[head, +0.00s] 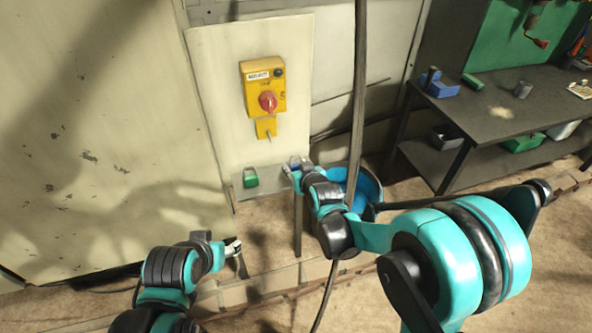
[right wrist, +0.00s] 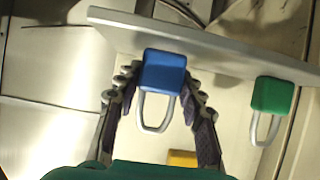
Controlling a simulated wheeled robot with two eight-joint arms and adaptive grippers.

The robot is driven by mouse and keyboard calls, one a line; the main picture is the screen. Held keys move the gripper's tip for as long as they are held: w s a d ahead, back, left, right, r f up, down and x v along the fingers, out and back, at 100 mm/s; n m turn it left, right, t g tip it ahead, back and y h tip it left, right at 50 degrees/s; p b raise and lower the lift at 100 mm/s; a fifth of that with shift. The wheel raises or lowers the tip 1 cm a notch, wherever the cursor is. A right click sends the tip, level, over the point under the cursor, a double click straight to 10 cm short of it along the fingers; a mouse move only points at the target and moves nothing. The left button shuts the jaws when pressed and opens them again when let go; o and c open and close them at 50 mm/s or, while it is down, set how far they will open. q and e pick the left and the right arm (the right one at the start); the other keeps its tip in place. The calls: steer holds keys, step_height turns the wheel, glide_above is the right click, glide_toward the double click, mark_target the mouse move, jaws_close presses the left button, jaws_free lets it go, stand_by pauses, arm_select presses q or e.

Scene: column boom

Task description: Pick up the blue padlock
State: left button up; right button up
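The blue padlock (right wrist: 163,71) is at the edge of a small shelf (right wrist: 215,50), its grey shackle pointing down in the right wrist view. In the head view the blue padlock (head: 295,161) is small and partly covered by my right gripper (head: 292,169). In the right wrist view my right gripper (right wrist: 161,76) is open, with one finger on either side of the padlock. The fingertips are close to its sides; I cannot tell whether they touch. My left gripper (head: 233,248) is low, below the shelf; its opening is unclear.
A green padlock (head: 251,177) is on the same shelf, to the left; it also shows in the right wrist view (right wrist: 272,95). A yellow switch box (head: 263,90) with a red knob is on the panel above. A blue bucket (head: 367,188) stands behind my right arm. A workbench (head: 480,110) is at right.

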mark_target(299, 155)
steer(key=shift+c, duration=1)
steer(key=shift+r+p, duration=0.3)
steer(key=shift+r, duration=0.2)
steer(key=r+p, duration=0.1)
steer(key=r, duration=0.1)
steer(key=d+r+p, duration=0.1)
steer(key=r, duration=0.1)
steer(key=shift+w, duration=0.1)
steer(key=w+d+r+p, duration=0.3)
steer(key=d+r+p, duration=0.1)
steer(key=d+r, duration=0.4)
steer(key=shift+d+p, duration=0.4)
steer(key=shift+d, duration=0.7)
